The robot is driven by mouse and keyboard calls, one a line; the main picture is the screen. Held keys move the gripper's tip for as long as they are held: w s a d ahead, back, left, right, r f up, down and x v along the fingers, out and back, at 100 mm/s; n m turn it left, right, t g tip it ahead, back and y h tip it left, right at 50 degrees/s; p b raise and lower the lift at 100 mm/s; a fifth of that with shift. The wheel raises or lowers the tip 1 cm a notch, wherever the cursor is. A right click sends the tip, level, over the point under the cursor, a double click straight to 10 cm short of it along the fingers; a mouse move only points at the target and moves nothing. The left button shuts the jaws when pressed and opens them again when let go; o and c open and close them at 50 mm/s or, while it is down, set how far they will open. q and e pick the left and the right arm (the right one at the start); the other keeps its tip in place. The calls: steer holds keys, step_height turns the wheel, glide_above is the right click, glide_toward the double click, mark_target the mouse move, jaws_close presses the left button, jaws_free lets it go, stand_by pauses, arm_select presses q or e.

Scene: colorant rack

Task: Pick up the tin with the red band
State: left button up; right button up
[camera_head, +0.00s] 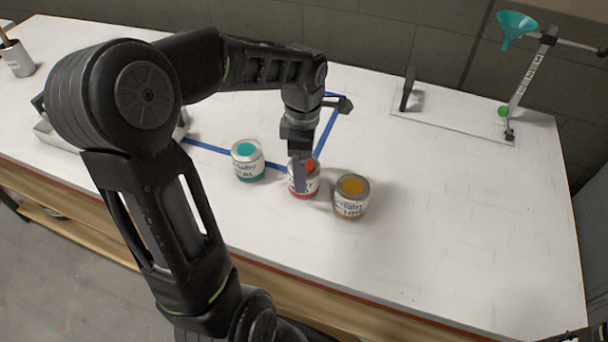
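The tin with the red band (313,187) stands on the white table between two other tins. Its red top and lower red band show in part. My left gripper (301,176) points straight down over this tin. One finger covers part of the tin's near side; the other finger is hidden. I cannot tell whether the fingers press on the tin. The tin appears to rest on the table.
A teal tin (248,161) stands close to the left and an ochre tin (351,197) close to the right. Blue tape (212,148) marks the table. A stand with a green funnel (515,27) is at the back right. The right part of the table is clear.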

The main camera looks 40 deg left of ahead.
arm_select(q)
steer(key=shift+d+f+p, duration=0.1)
steer(key=shift+f+p, duration=0.55)
steer(key=shift+f, duration=2)
steer(key=c, duration=1.6)
steer(key=shift+r, duration=0.15)
step_height(320, 180, up, 10)
steer(key=shift+f+b, duration=0.1)
steer(key=shift+b, duration=0.5)
